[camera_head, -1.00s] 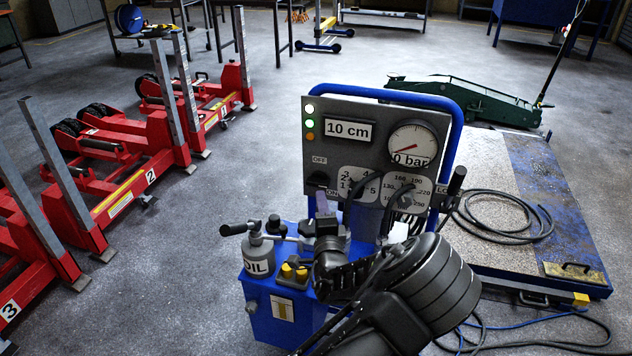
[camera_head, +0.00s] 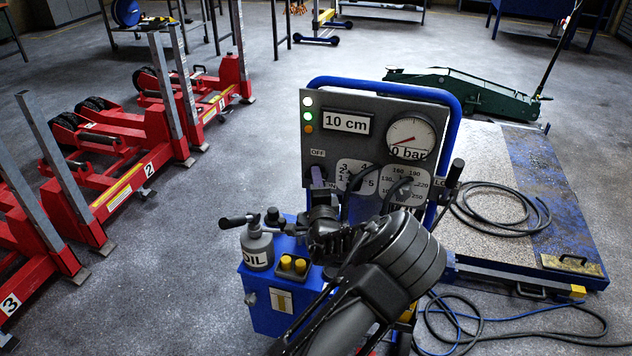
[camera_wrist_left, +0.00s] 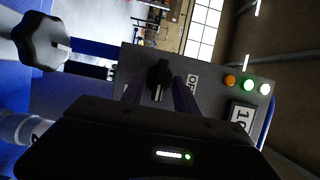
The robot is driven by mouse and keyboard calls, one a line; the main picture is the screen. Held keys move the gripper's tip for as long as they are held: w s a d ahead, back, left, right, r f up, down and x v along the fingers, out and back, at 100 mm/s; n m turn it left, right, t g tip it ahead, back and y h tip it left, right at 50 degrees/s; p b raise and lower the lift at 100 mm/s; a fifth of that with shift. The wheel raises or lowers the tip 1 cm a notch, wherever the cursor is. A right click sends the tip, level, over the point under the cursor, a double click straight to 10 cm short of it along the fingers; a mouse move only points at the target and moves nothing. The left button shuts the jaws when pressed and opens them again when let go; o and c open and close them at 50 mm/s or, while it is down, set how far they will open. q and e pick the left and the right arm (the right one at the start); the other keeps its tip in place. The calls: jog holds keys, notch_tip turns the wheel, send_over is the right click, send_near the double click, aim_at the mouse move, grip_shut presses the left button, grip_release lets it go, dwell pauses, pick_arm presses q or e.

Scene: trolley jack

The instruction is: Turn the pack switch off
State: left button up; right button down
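The pack switch (camera_wrist_left: 158,78) is a black knob on the grey panel (camera_head: 392,112) of the blue power pack. In the left wrist view its pale mark points down the picture, not at the OFF label (camera_wrist_left: 193,83). The OFF label is also in the head view (camera_head: 318,153), above the knob. My left gripper (camera_head: 318,180) is at the panel's lower left, with its fingers apart. In the left wrist view one finger shows on each side of the knob; I cannot tell whether they touch it. In the head view the gripper mostly hides the knob. My right gripper is not in view.
A gauge (camera_head: 411,138) reading 0 bar and a 10 cm display (camera_head: 346,123) share the panel. An oil can (camera_head: 257,246) and yellow buttons (camera_head: 293,264) sit below left. A black-handled lever (camera_head: 452,180) is at the right. Red lifts (camera_head: 120,180) stand at left.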

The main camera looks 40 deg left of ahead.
pick_arm(q)
grip_shut()
dwell(0.4)
